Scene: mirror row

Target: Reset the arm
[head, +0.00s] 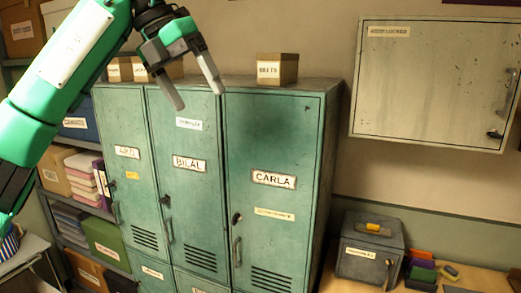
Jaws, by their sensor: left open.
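My left arm comes in from the left, green and black with a white panel. It is raised in front of the lockers. Its left gripper (196,91) is open, with two grey fingers apart and nothing between them. It hangs in front of the upper part of the green lockers (274,130), near their top edge. My right gripper is not in the head view.
Labelled boxes, one a brown box (277,69), stand on the lockers. A grey wall cabinet (430,80) hangs at right. Below it, a grey metal box (370,249) sits on a wooden table (425,286). Shelves with boxes (105,238) stand at left.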

